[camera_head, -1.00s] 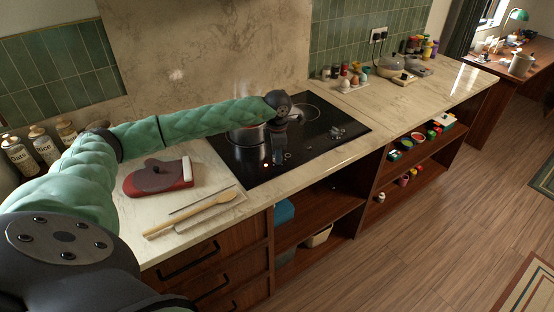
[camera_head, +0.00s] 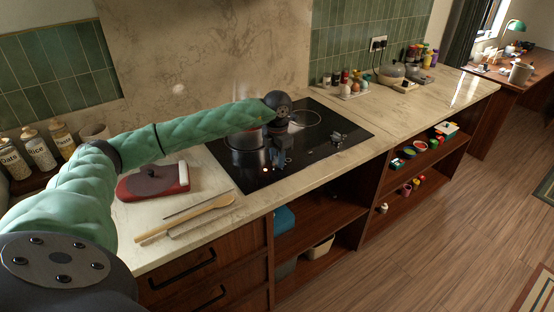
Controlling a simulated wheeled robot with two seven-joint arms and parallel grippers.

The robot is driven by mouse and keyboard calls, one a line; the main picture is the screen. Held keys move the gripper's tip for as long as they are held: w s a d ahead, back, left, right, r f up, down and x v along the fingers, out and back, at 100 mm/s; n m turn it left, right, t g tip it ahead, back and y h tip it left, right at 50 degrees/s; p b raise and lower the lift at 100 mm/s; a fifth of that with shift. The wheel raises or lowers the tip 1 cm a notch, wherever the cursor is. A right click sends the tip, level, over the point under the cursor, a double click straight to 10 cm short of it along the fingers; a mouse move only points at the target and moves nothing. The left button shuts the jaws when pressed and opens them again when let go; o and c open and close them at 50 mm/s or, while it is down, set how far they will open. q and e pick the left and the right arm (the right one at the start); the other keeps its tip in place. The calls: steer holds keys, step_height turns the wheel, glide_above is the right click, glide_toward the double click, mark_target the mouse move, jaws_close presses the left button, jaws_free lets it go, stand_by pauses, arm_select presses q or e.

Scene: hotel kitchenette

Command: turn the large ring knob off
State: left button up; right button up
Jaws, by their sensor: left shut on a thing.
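My left gripper (camera_head: 281,157) points down at the front part of the black cooktop (camera_head: 318,152). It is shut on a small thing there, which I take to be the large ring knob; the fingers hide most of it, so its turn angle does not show. A small light (camera_head: 265,169) glows on the cooktop just left of the gripper. Other small controls (camera_head: 337,138) sit farther right near the front edge. My right gripper is not in view.
A dark pot (camera_head: 247,157) stands on the cooktop close to my left gripper and forearm. Shakers (camera_head: 346,88) stand behind on the right. The counter's right part is fairly clear.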

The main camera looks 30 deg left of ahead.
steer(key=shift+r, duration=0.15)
arm_select(q)
steer(key=o, duration=1)
steer(key=shift+r, duration=0.45)
step_height(320, 180, up, 6)
steer(key=shift+f+b, duration=0.1)
steer(key=shift+b, duration=1.05)
steer(key=shift+r, duration=0.5)
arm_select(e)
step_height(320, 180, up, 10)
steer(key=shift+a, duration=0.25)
